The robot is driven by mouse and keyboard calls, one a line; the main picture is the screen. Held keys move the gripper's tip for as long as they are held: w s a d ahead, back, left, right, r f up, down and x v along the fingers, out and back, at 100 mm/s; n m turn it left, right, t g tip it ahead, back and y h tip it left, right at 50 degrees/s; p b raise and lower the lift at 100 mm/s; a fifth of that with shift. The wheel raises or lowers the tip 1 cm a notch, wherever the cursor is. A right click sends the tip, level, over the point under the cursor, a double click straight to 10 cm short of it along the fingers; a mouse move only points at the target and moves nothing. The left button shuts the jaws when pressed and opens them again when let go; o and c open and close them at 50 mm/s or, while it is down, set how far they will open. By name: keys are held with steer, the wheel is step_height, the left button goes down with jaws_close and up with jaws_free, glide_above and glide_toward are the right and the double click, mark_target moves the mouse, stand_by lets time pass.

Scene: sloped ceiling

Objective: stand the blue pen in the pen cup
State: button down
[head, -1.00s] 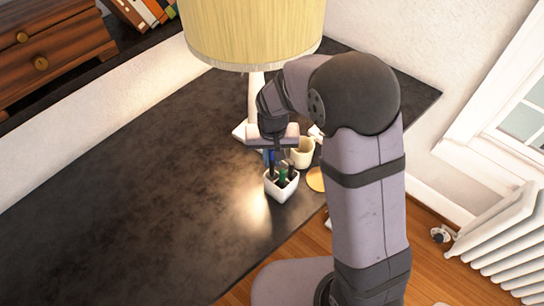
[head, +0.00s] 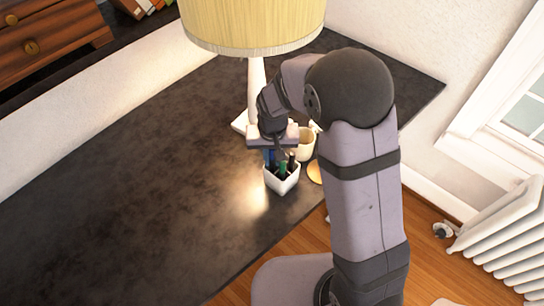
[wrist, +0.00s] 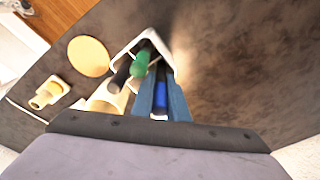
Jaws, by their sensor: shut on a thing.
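The pen cup (head: 282,187) is a white, square-mouthed cup near the desk's front edge; its rim also shows in the wrist view (wrist: 126,44). A green pen (wrist: 140,63) and a black pen (wrist: 121,77) stand in it. My gripper (head: 271,158) points down just above the cup's back side. In the wrist view, my gripper (wrist: 161,98) is shut on the blue pen (wrist: 161,98), which lies between its two fingers. The pen's far end lines up with the cup mouth. How deep it sits is hidden by the fingers and shadow.
A cream mug (head: 305,146) stands close behind the cup to the right. A round orange-tan disc (wrist: 88,56) lies near it. The lamp (head: 255,95) with its wide shade rises behind my gripper. The desk (head: 150,190) to the left is clear.

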stand_by(0.3)
steer(key=c, duration=1.6)
jaws_free()
steer(key=shift+c, duration=0.2)
steer(key=shift+s+r+b, duration=0.25)
steer(key=shift+r+b, duration=0.2)
steer(key=shift+r, duration=1.35)
steer(key=shift+s+r+b, duration=0.2)
steer(key=shift+r+b, duration=0.2)
steer(key=shift+r, duration=1.4)
steer(key=s+d+f, duration=0.1)
steer(key=s+d, duration=0.4)
steer(key=s, duration=0.3)
steer(key=s+d+f+g, duration=0.1)
steer(key=s+d, duration=0.5)
steer(key=s, duration=0.3)
steer(key=shift+d+f, duration=0.15)
steer(key=shift+f, duration=0.25)
